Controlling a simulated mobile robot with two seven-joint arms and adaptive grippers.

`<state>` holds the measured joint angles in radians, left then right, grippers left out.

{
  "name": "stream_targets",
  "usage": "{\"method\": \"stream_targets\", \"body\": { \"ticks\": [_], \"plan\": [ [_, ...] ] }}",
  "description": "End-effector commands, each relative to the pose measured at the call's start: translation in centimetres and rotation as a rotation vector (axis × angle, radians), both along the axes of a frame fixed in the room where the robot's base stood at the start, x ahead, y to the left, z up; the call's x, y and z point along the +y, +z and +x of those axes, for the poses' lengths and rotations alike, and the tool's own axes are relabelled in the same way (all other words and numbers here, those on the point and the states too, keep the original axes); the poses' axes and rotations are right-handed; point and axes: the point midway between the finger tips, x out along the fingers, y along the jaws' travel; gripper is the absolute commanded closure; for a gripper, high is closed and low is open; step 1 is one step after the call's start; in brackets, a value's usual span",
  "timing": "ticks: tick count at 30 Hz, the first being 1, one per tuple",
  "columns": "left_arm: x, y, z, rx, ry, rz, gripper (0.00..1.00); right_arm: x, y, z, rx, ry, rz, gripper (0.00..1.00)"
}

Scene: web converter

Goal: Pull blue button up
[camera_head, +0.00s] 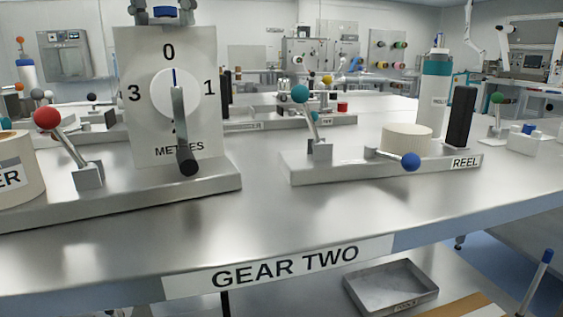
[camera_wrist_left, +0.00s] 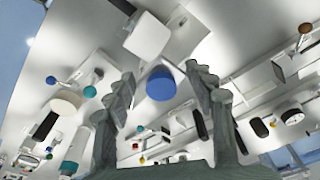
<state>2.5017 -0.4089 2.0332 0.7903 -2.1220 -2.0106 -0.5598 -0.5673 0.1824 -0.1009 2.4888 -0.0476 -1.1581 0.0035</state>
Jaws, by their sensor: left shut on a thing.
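The blue button (camera_head: 165,11) is on top of the upright METERS panel (camera_head: 140,60), at the top edge of the head view. My left gripper (camera_head: 164,15) is above the panel, with one finger on each side of the button. It is shut on the button. In the left wrist view the round blue button (camera_wrist_left: 160,83) shows between the fingers of my left gripper (camera_wrist_left: 160,78). The button's stem is hidden. The panel carries a dial (camera_head: 174,92) with a grey pointer handle. My right gripper is not in view.
A red-knobbed lever (camera_head: 47,118) stands left of the panel. A teal-knobbed lever (camera_head: 300,94), a blue-knobbed crank (camera_head: 410,161) and a cream cylinder (camera_head: 407,138) sit on the REEL base to the right. The metal table (camera_head: 255,215) is clear in front.

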Motion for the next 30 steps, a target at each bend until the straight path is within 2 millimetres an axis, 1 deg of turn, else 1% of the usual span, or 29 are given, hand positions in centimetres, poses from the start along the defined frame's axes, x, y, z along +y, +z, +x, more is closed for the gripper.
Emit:
{"method": "stream_targets", "body": {
  "ticks": [1,3,30],
  "plan": [
    [0.0,0.4,-0.1,-0.005,-0.002,0.002,0.73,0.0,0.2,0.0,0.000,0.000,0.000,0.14],
    [-0.1,0.6,-0.1,-0.006,-0.002,0.003,0.73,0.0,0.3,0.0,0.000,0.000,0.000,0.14],
    [-0.1,2.0,-0.1,-0.009,-0.005,0.004,0.73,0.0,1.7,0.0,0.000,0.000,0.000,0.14]
  ]
}}
